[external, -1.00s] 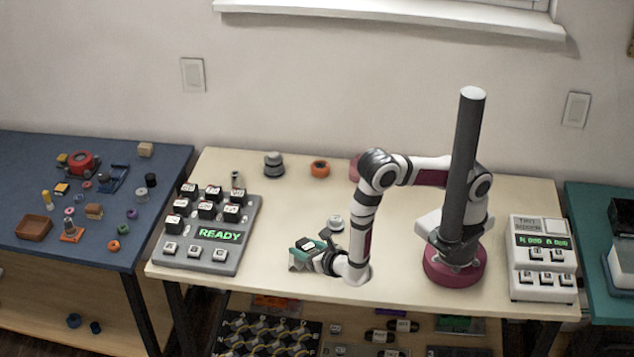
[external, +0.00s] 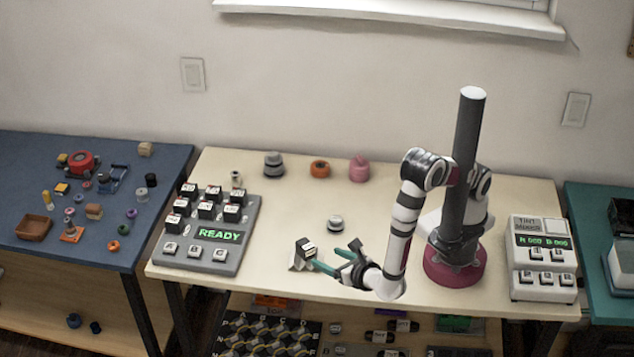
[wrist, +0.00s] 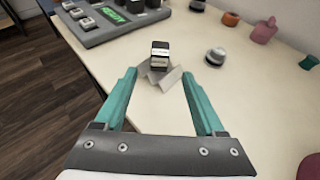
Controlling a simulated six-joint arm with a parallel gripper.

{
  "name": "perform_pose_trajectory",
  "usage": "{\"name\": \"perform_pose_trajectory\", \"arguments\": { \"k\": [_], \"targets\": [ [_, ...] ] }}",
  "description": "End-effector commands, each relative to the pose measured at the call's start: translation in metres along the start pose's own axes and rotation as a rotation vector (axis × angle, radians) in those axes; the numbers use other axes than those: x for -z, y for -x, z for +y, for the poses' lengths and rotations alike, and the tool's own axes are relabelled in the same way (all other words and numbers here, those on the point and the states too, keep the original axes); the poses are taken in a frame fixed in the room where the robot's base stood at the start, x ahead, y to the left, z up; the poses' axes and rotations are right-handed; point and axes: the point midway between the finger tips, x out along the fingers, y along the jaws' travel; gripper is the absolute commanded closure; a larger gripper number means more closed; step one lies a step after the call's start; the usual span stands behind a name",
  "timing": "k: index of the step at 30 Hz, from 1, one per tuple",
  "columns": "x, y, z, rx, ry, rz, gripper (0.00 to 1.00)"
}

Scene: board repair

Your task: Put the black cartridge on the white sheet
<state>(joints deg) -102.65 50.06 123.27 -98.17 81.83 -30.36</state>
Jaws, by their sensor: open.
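The black cartridge (external: 306,248) has a white label and stands near the front edge of the middle table. It also shows in the wrist view (wrist: 160,52), ahead of my gripper. It sits on a pale, angular, folded-looking piece (wrist: 171,80), which seems to be the white sheet; this also shows in the external view (external: 297,263). Whether the cartridge rests fully on it is hard to tell. My gripper (external: 336,254) is open and empty, just right of the cartridge. In the wrist view its teal fingers are spread wide and do not touch the cartridge.
A grey keyed panel reading READY (external: 208,233) stands left of the cartridge. A round grey-white knob-like piece (external: 335,223) lies behind my gripper. An orange ring (external: 320,169) and a pink piece (external: 359,168) stand at the back. The table's middle is mostly clear.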

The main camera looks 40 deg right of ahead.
Motion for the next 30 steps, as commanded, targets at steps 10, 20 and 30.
{"name": "perform_pose_trajectory", "arguments": {
  "k": [10,20,30],
  "targets": [
    [-0.065,-0.035,-0.075,0.395,-0.409,0.048,0.28],
    [-0.119,0.040,-0.282,1.756,-2.103,-0.096,0.28],
    [-0.134,0.068,-0.269,-1.531,2.153,0.195,0.28]
  ]
}}
